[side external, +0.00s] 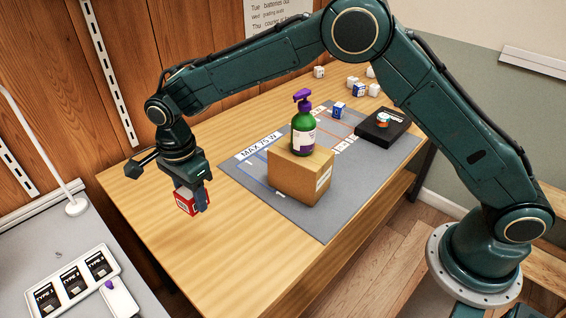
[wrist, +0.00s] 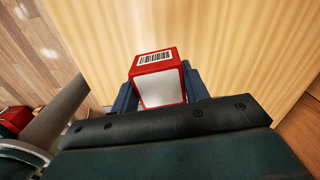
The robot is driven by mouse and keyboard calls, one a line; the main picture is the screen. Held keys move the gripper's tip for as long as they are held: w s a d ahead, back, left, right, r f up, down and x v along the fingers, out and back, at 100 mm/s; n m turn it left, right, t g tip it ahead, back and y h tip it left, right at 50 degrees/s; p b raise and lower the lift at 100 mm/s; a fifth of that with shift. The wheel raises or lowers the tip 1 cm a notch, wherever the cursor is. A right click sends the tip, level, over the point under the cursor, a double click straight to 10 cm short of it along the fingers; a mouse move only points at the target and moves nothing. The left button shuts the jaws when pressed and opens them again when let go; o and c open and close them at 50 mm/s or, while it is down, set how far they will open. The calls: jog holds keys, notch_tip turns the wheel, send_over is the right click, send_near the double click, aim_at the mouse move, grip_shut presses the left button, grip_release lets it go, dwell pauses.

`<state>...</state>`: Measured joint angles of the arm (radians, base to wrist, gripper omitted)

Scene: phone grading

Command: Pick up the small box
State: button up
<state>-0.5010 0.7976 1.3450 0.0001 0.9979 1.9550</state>
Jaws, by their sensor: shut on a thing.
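A small red box (side external: 186,203) with a white face is between the fingers of my gripper (side external: 191,196) in the side external view. In the wrist view the red box (wrist: 157,62) shows a barcode label on one face and a white panel on another. My gripper (wrist: 158,88) is shut on it, with a blue-grey finger at either side. The box is at the left part of the wooden table (side external: 235,265). I cannot tell how far it is above the table top.
A cardboard box (side external: 292,182) with a green pump bottle (side external: 304,135) on top stands on a grey mat (side external: 305,222). A black case (side external: 378,133) and several small white and blue boxes are farther back. A side table (side external: 25,230) holds a tray (side external: 70,272).

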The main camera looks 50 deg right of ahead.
jog(key=shift+r, duration=3.2)
